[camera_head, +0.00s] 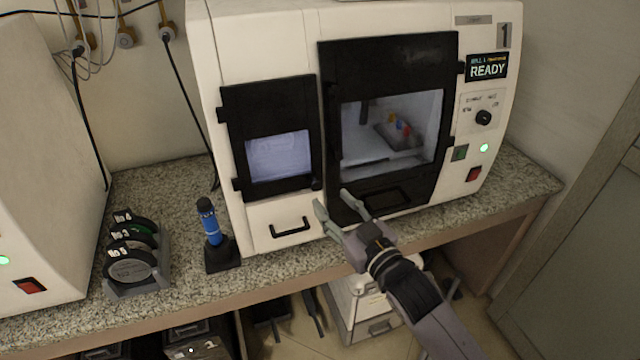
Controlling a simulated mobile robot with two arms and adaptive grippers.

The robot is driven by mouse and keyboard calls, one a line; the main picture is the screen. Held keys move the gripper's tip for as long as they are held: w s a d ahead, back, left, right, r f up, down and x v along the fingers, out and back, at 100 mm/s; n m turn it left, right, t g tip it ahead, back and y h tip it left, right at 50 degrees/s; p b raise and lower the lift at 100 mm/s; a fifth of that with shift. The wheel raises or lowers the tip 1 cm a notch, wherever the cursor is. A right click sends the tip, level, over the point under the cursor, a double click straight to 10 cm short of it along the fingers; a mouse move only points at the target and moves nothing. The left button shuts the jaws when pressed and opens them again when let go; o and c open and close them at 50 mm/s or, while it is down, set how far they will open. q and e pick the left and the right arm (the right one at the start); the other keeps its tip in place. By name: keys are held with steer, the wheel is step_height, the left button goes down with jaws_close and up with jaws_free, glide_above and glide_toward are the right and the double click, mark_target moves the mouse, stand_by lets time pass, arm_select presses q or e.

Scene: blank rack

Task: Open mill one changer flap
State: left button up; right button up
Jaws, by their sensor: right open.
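Mill one (270,40) is a white machine on the counter, with a "1" plate and a READY screen (487,67). Its smaller left door, which looks like the changer flap (270,93), has a black frame and a pale window and is shut. Beside it, the larger black-framed door (385,55) is shut; colored pieces show through its window. My right gripper (332,197) is open and empty, in front of the lower edges between the two doors. I cannot tell whether it touches either door. My left gripper is not in view.
Below the flap is a drawer front with a black handle (290,227). A blue tool stands in a black holder (222,255) left of the mill. A rack of discs (138,290) is farther left, near another white machine (45,170). Boxes sit under the counter.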

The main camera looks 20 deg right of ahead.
mark_target(318, 187)
steer(key=x, duration=0.6)
steer(key=shift+w+a+p, duration=0.1)
steer(key=shift+w+p, duration=0.05)
steer(key=shift+p, duration=0.25)
jaws_close()
stand_by(0.4)
